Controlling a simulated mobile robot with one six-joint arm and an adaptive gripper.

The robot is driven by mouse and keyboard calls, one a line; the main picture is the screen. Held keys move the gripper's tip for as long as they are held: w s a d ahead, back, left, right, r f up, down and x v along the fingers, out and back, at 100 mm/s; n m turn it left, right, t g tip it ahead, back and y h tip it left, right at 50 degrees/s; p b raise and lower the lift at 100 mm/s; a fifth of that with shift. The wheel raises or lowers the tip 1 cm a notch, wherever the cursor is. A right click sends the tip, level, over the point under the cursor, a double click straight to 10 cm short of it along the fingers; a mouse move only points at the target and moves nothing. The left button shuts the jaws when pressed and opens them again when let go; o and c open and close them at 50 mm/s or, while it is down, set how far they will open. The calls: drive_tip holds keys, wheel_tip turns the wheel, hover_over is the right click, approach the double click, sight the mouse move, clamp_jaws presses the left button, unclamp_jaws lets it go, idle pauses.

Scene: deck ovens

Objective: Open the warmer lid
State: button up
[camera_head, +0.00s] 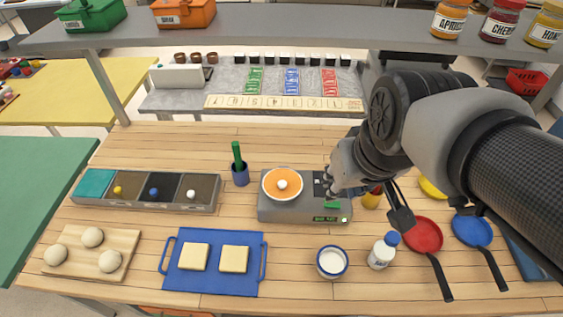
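The warmer (290,210) is a low grey box on the wooden table. A round orange lid (271,180) with a pale rim and a white knob (282,184) lies flat on the left part of its top. A green-lit display and small controls are on its right part.
A blue cup with a green handle (240,174) stands left of the warmer. A white bowl (331,262) and a blue-capped bottle (381,252) stand in front. A red pan (425,238) and blue pan (472,232) lie at right. A grey shelf (300,45) spans above the back.

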sight(282, 183)
drive_tip(key=shift+o, duration=1.4)
drive_tip(key=w+a+f+n, duration=0.2)
drive_tip(key=w+a+f, duration=0.2)
drive_tip(key=w+a, duration=0.4)
drive_tip(key=shift+w+g+y+b, duration=0.3)
drive_tip(key=shift+w+y+b, duration=0.15)
drive_tip(key=shift+w, duration=0.2)
drive_tip(key=b+x, duration=0.5)
drive_tip(key=x, duration=1.2)
drive_tip(key=shift+w, duration=0.15)
drive_tip(key=shift+c, duration=0.5)
clamp_jaws()
